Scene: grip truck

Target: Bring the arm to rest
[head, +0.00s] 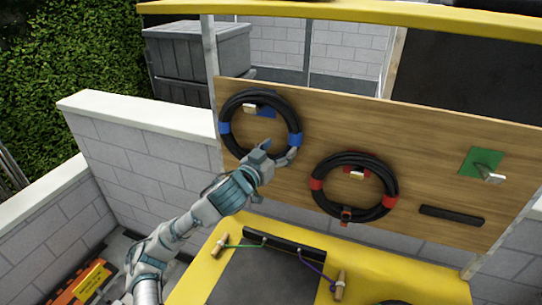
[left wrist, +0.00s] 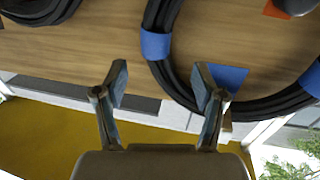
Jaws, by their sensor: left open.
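My left gripper (head: 280,152) is in front of the lower right part of the black coil with blue bands (head: 226,140), which hangs on the wooden board. In the left wrist view my left gripper (left wrist: 161,80) has its two fingers spread with nothing between them. The same coil (left wrist: 158,60) shows there on the right, partly behind the right finger. The head view does not show clearly whether a finger touches the coil. My left arm comes in from the lower left. My right gripper is not in view.
A black coil with red bands (head: 391,200) hangs right of the gripper on the wooden board (head: 320,115). A grey block wall (head: 140,155) stands left.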

